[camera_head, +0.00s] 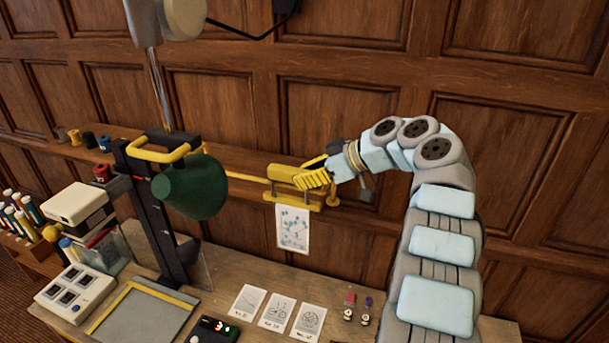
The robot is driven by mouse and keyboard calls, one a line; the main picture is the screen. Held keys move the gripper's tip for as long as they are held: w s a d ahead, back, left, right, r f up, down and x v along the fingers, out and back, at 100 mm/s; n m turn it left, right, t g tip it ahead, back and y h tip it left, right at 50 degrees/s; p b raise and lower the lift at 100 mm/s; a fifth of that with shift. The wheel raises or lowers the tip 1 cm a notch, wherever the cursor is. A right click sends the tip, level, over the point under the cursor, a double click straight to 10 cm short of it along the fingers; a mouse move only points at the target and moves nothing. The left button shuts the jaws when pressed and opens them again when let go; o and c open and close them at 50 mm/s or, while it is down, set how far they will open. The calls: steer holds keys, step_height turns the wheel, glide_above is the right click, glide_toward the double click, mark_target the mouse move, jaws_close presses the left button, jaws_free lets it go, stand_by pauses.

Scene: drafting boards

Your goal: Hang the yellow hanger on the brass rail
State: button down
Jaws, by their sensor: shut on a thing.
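The yellow hanger (276,198) shows as a yellow bar with a white sheet with blue marks (292,230) hanging below it. My gripper (308,180) has yellow ribbed fingers, is shut on the hanger and stands just above its bar. The brass rail (245,178) runs horizontally in front of the panelled wall. Its right part passes behind the hanger and my fingers, and its round end mount (333,200) shows at the right. The hanger is at the rail in the picture; whether its hook touches the rail is hidden by my fingers.
A green lamp shade (193,187) and a dark stand with a yellow handle (160,150) are left of the rail. Below lie a yellow-edged board (145,312), paper cards (277,313) and two small bottles (350,305) on the desk.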

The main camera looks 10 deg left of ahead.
steer(key=c, duration=0.9)
jaws_free()
steer(key=shift+r+p, duration=0.7)
steer(key=shift+r, duration=0.5)
